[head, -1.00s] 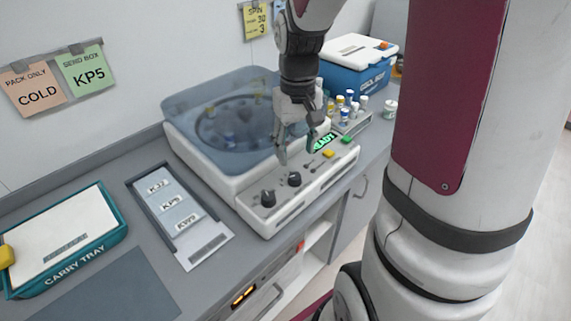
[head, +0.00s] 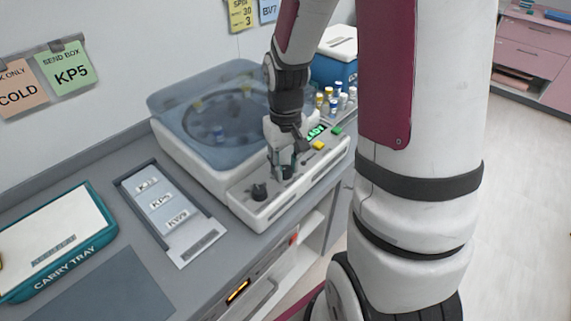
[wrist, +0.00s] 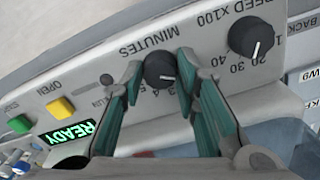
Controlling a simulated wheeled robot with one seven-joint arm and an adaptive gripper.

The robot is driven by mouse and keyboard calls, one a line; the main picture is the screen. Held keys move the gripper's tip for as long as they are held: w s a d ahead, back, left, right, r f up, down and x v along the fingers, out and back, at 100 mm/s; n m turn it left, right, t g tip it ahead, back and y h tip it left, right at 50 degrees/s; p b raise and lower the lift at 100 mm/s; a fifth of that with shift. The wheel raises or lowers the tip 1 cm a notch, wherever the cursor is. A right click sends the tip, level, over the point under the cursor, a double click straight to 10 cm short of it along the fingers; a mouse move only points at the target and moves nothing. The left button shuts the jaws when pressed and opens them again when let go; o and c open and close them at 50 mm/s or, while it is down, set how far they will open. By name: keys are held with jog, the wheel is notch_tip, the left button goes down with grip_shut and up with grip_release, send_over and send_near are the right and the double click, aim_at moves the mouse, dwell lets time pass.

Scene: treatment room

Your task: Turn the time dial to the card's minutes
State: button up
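The yellow card (head: 241,14) on the wall reads SPIN, 30 and 3 in the head view. The centrifuge (head: 160,140) has a sloped front panel with two black dials. In the wrist view the time dial (wrist: 159,69), marked MINUTES, sits between my gripper's (wrist: 160,66) two fingertips. Its white mark points towards the numbers, which the fingers partly cover, so the value cannot be read. My gripper (head: 285,168) is open around this dial, with a small gap seen at the sides. The speed dial (wrist: 251,37) is beside it, its mark near 20 to 30.
A green READY display (wrist: 68,134), a yellow OPEN button (wrist: 60,107) and a green button (wrist: 20,123) lie along the same panel. Several capped vials (head: 335,100) stand behind. A label rack (head: 190,250) and a teal carry tray (head: 75,265) are at left.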

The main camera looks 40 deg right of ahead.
grip_shut()
jog(key=shift+m, duration=0.4)
jog(key=m, duration=0.5)
jog(key=shift+m, duration=0.3)
jog(key=m+p, duration=0.1)
jog(key=m, duration=0.4)
jog(key=shift+m, duration=0.3)
jog(key=o, duration=0.8)
grip_release()
